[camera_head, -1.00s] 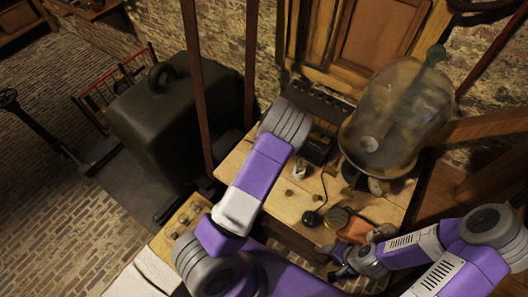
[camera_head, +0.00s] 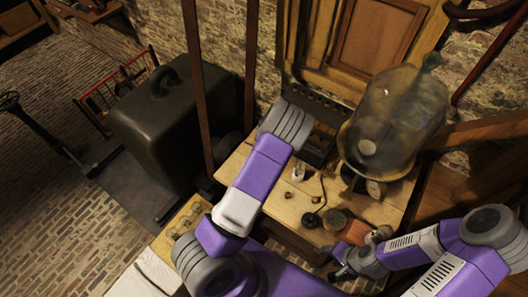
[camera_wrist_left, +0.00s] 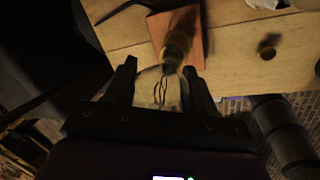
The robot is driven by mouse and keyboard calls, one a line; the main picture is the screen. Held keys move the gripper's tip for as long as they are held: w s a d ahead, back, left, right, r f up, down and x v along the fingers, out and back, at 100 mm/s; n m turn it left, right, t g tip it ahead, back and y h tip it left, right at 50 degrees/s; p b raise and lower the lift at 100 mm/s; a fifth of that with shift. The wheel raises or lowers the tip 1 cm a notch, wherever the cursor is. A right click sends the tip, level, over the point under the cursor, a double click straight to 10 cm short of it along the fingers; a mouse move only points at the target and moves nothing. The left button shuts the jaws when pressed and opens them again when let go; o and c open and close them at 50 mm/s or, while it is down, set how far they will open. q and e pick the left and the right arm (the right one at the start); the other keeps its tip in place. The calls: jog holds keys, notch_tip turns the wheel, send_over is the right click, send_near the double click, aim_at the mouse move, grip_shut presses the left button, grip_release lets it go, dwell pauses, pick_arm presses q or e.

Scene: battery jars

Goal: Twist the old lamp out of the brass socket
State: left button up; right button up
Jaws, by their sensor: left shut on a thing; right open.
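In the left wrist view, the clear glass bulb of the old lamp (camera_wrist_left: 160,90), with dark filament loops, sits between the fingers of my left gripper (camera_wrist_left: 158,72), which is shut on it. The brass socket (camera_wrist_left: 178,44) stands on a reddish-brown base (camera_wrist_left: 198,48), right at the bulb's neck. Where the lamp's cap ends and the socket begins is too dark to tell. In the head view my left forearm hides the left gripper and this lamp. My right gripper (camera_head: 343,266) is open, low at the table's front right, its fingers small and dark.
The wooden table (camera_head: 275,212) holds a large glass bell jar (camera_head: 398,115), a white item (camera_head: 298,173), small brown knobs, a round dark item (camera_head: 335,219) and an orange-brown block (camera_head: 355,232). A big dark weight (camera_head: 165,120) stands left. Dark upright posts rise behind my left arm.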

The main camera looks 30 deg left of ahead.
pick_arm(q)
jog(key=p+v, duration=0.1)
jog(key=v, duration=0.1)
jog(key=p+v, duration=0.1)
jog(key=shift+w+a+r+p, duration=0.1)
jog(key=shift+w+a+p, duration=0.1)
jog(key=shift+a+p, duration=0.1)
jog(key=shift+p+v, duration=0.45)
jog(key=shift+v, duration=0.5)
jog(key=shift+w+a, duration=0.1)
jog(key=shift+a, duration=0.05)
